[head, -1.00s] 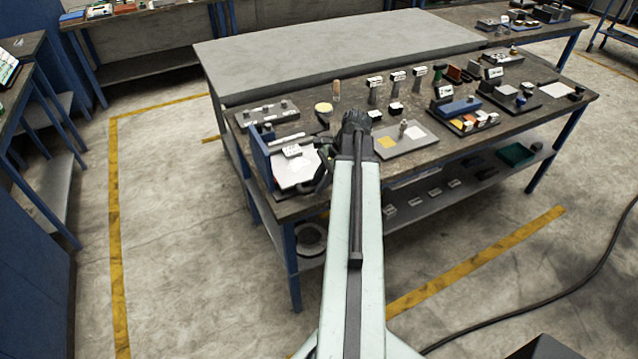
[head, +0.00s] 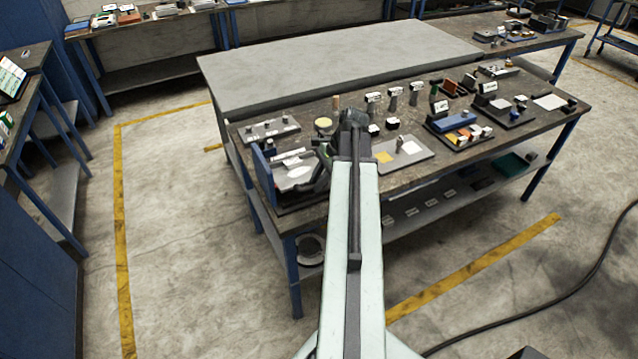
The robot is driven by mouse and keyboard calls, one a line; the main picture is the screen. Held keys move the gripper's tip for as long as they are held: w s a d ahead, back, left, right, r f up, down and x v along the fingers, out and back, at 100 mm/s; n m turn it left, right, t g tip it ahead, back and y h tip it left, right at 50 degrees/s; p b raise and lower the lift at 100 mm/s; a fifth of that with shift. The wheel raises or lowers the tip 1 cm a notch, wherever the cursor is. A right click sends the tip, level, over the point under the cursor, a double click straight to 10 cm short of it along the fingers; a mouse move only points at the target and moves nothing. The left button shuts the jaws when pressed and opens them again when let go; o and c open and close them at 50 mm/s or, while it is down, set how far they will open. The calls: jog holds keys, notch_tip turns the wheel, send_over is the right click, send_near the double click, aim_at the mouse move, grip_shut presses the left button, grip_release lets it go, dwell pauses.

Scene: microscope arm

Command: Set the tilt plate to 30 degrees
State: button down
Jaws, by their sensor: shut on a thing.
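The tilt plate (head: 295,183) is the pale plate in the fixture at the left end of the workbench, beside an upright blue panel (head: 263,178). It looks partly foreshortened; its exact angle cannot be read from here. My gripper (head: 321,172) is at the plate's right side, reached from the end of my arm. It is shut on the plate's right edge side, though the contact is dark and partly hidden by my own wrist. A small light label or bar (head: 291,159) lies across the fixture behind the plate.
A grey tray (head: 418,160) with yellow and white patches lies right of my wrist. A grey plate with knobs (head: 268,131) sits behind the fixture. Several small blocks and stands fill the bench's (head: 470,171) right part.

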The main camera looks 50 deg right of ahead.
jog(key=shift+w+d+r+p, duration=0.2)
jog(key=shift+w+r+p, duration=0.4)
jog(key=shift+r, duration=0.25)
jog(key=shift+w+d+r+p, duration=0.15)
jog(key=shift+w+r+p, duration=0.3)
jog(key=shift+r+p, duration=0.3)
jog(key=shift+w+d+r+p, duration=0.2)
jog(key=shift+w+r+p, duration=0.35)
jog(key=shift+r, duration=0.35)
jog(key=c, duration=1.5)
grip_release()
jog(key=shift+o, duration=1)
jog(key=shift+w+d+f, duration=0.1)
jog(key=shift+w+f, duration=0.15)
jog(key=shift+s, duration=0.2)
jog(key=shift+r, duration=0.1)
